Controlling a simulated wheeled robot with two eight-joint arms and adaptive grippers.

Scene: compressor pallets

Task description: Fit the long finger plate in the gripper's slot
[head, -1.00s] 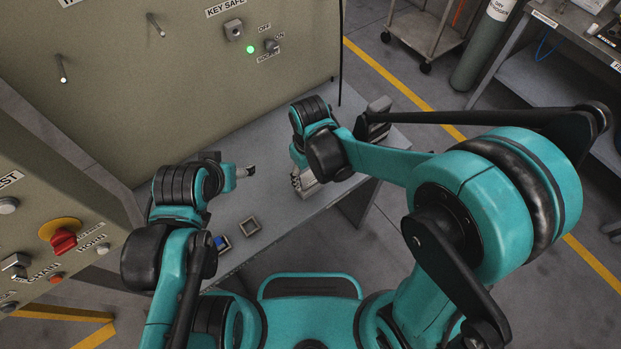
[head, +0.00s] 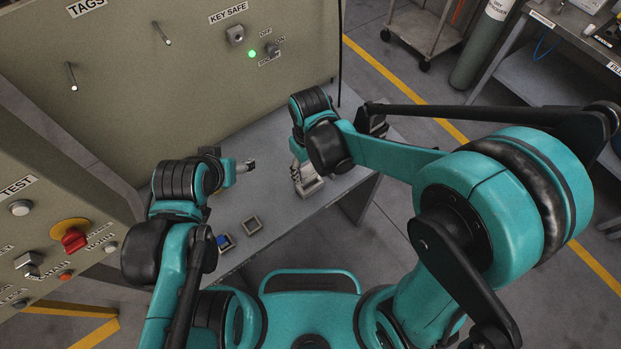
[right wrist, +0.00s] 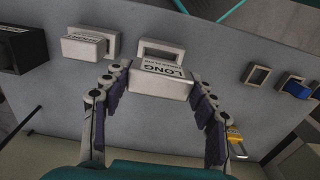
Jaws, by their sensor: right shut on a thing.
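My right gripper (right wrist: 161,82) is shut on the long finger plate (right wrist: 160,82), a pale block with a "LONG" label between its fingertips. A pale frame with a rectangular opening (right wrist: 162,50) lies just beyond the plate in the right wrist view. I cannot tell whether the plate touches it. In the head view my right gripper (head: 299,172) is low over the bench, largely hidden by its wrist. My left gripper (head: 243,167) is above the bench to its left, too small to tell its jaws.
The grey bench (head: 285,235) has two small square frames, one empty (head: 252,225), one with a blue piece (head: 224,241). Another labelled pale block (right wrist: 84,46) and a dark box (right wrist: 22,50) stand left in the wrist view. A cabinet (head: 150,100) stands behind the bench.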

